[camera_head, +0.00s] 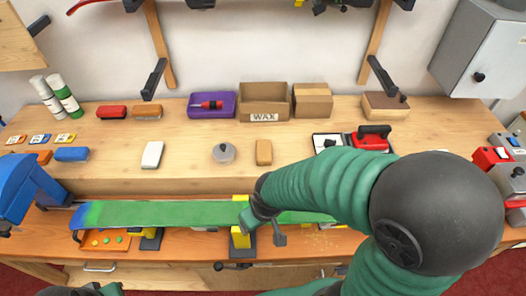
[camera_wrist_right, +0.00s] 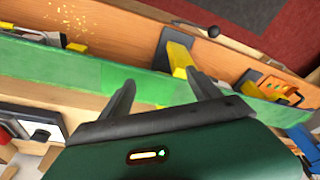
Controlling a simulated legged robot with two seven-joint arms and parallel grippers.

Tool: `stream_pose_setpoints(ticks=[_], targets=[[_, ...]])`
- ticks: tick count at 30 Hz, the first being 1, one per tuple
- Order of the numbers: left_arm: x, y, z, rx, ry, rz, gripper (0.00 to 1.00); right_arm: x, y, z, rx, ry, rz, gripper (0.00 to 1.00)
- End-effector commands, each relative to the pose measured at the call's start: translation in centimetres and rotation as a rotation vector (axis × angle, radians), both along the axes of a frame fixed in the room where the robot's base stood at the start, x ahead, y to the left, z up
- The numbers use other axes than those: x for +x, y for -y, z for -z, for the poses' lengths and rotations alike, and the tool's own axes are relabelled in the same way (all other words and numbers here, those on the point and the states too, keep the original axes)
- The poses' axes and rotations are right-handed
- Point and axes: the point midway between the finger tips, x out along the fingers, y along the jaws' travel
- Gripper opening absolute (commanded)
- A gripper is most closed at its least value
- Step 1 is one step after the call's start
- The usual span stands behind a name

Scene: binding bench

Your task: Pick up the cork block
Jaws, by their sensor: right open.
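The cork block (camera_head: 264,152), a small upright-looking tan block with rounded corners, sits on the raised back part of the bench, right of a round grey item. My right gripper (camera_head: 250,217) is over the green ski or board (camera_head: 150,214), in front of the block and apart from it. In the right wrist view the right gripper (camera_wrist_right: 163,92) is open, its two fingers spread above the green board (camera_wrist_right: 70,83) with nothing between them. I cannot make out the cork block in that view. My left gripper is not in view.
Beside the cork block are the round grey item (camera_head: 223,152) and a red iron-like tool (camera_head: 370,138). A white block (camera_head: 152,154) lies further left. Behind stand a WAX box (camera_head: 264,101) and a purple case (camera_head: 211,106). Yellow-topped supports (camera_head: 241,238) hold the board.

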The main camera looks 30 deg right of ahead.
Motion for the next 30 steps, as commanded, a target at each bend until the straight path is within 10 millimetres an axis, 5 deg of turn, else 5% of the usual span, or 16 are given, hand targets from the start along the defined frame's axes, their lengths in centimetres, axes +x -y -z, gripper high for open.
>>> stream_pose_setpoints(ticks=[13, 17, 22, 27, 30], targets=[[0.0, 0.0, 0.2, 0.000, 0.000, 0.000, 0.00, 0.7, 0.2, -0.1, 0.001, 0.005, 0.013, 0.76], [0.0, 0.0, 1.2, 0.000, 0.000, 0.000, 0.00, 6.3, 2.7, -1.8, 0.004, 0.043, 0.142, 0.76], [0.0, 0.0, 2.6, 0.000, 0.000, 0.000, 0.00, 15.0, 9.5, -6.3, -0.019, 0.112, 0.399, 0.76], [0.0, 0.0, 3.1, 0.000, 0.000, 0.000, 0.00, 18.2, 13.5, -9.5, -0.044, 0.153, 0.535, 0.76], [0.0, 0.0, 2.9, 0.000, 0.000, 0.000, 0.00, 18.7, 14.0, -8.8, -0.046, 0.154, 0.548, 0.76]])
